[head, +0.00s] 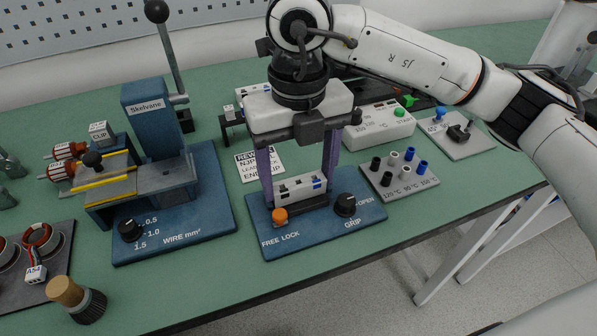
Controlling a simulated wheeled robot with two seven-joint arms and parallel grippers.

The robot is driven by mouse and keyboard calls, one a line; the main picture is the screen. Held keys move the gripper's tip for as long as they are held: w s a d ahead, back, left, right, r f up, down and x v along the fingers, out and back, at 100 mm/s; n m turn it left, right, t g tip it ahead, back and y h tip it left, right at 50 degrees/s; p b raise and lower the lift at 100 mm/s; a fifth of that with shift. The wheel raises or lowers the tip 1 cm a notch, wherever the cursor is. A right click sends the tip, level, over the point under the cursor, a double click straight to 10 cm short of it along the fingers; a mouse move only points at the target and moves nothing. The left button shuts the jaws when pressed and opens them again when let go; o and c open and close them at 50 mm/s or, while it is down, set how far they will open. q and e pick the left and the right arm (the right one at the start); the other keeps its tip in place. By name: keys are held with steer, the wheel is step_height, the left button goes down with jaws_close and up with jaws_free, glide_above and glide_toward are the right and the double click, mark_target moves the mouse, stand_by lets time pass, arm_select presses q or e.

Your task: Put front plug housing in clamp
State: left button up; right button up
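The front plug housing (301,188) is a white block with dark and blue slots. It is at the clamp (315,236), a blue base with an orange FREE LOCK button and a black GRIP knob. My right gripper (298,195) points straight down over the clamp. Its two purple fingers stand at the housing's two ends, and the housing fills the gap between them. The housing is low over the clamp's dark seat; whether it is fully seated is hard to see. My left gripper is not in view.
A blue Skelvane wire machine (155,135) with a tall lever stands left of the clamp. A grey block of pegs (399,183) is close on the right. A white control box (375,128) and another white housing (252,90) are behind.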

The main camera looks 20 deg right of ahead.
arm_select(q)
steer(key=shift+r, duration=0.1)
arm_select(e)
steer(key=o, duration=0.5)
step_height(320, 180, up, 2)
steer(key=shift+w+r, duration=0.1)
steer(key=shift+r, duration=0.15)
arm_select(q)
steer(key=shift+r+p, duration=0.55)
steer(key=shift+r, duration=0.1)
arm_select(e)
step_height(320, 180, up, 8)
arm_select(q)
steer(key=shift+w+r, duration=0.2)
arm_select(e)
steer(key=shift+f, duration=0.1)
